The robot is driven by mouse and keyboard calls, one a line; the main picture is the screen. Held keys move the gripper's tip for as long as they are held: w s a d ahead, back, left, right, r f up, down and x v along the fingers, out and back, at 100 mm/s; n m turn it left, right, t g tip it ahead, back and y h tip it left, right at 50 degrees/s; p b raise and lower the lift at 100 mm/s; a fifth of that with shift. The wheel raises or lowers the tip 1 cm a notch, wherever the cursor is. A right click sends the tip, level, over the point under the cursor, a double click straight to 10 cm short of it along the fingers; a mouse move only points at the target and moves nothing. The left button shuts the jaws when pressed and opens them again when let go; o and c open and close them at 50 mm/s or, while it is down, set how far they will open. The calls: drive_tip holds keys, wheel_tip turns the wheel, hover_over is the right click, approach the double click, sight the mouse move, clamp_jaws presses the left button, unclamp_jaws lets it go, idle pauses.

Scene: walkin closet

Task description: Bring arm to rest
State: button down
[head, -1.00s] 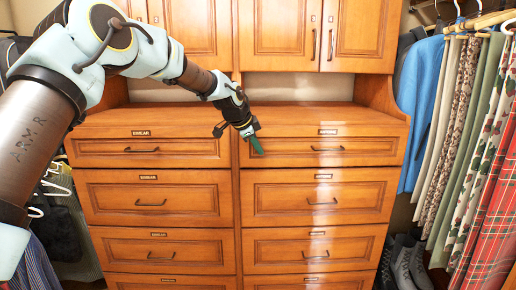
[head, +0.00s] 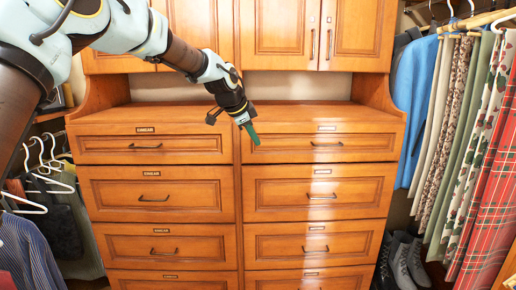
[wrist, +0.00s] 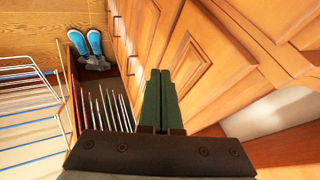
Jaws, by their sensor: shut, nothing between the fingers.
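My gripper (head: 251,130) hangs in front of the wooden dresser (head: 160,185), near its middle and at the height of the top drawers. Its green fingers point down and slightly right in the head view. In the wrist view the fingers (wrist: 157,95) lie side by side, shut with nothing between them. My arm comes in from the upper left of the head view. No contact between the fingers and the dresser can be made out.
Hanging clothes (head: 470,140) and grey boots (head: 408,262) are on the right. Hangers (head: 45,165) with dark clothes are on the left. The dresser top (head: 310,113) is bare. The wrist view shows blue shoes (wrist: 94,44) on the floor and a white wire rack (wrist: 30,100).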

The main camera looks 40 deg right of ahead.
drive_tip(key=v, duration=0.5)
drive_tip(key=w+a+f+n+t+y+p, duration=0.1)
drive_tip(key=w+a+f+n+y, duration=0.2)
drive_tip(key=a, duration=0.8)
drive_tip(key=w+a+f+n, duration=0.3)
drive_tip(key=a+n, duration=0.2)
drive_tip(key=a, duration=0.6)
drive_tip(key=w+a+f+n+t+y+p, duration=0.1)
drive_tip(key=w+a+f+n+y, duration=0.2)
drive_tip(key=a, duration=0.8)
drive_tip(key=s+a+f+n, duration=0.1)
drive_tip(key=s+a+n, duration=0.3)
drive_tip(key=a, duration=0.4)
drive_tip(key=s+a+f+n+g+p, duration=0.1)
drive_tip(key=s+a+n, duration=0.3)
drive_tip(key=a, duration=0.5)
drive_tip(key=s+a+f+n+y, duration=0.1)
drive_tip(key=s+a+n, duration=0.3)
drive_tip(key=a, duration=0.4)
drive_tip(key=shift+a+f+n+p, duration=0.35)
drive_tip(key=shift+f+n, duration=0.15)
drive_tip(key=shift+f, duration=0.15)
